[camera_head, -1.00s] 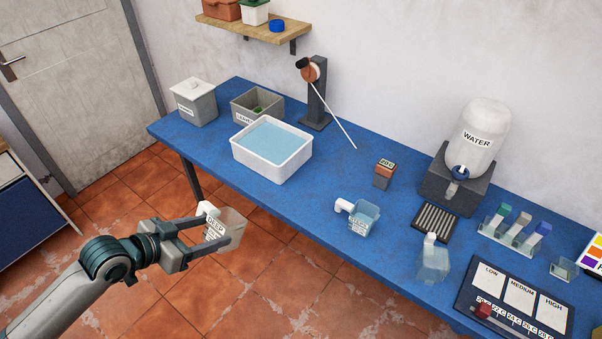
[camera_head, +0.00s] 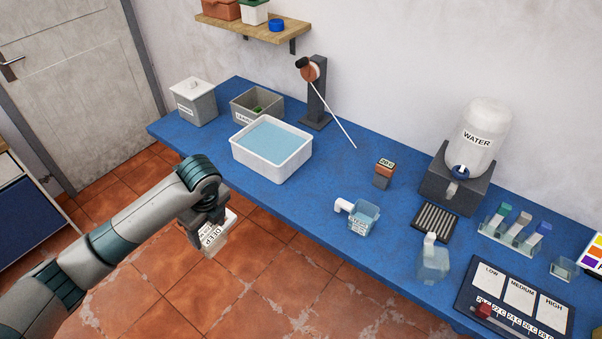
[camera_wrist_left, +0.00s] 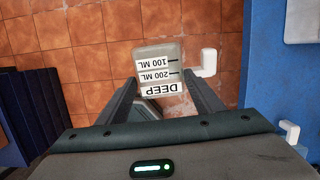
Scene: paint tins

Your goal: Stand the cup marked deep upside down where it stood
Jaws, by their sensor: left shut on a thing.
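The clear cup marked deep (camera_head: 213,243) is held by my left gripper (camera_head: 207,226) over the floor, in front of the blue table's front edge. Its DEEP label reads upside down in the head view. In the left wrist view the cup (camera_wrist_left: 160,62) sits between the two fingers, its lettering also upside down and its white handle to the right. My left gripper is shut on it. In the head view my wrist hides part of the cup and the fingers. My right gripper is out of view.
The blue table (camera_head: 310,215) has free room at its front left. A white water basin (camera_head: 272,170), another labelled cup (camera_head: 362,217), a clear cup (camera_head: 433,265), a dark ridged rack (camera_head: 436,222) and a water dispenser (camera_head: 475,145) stand on it.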

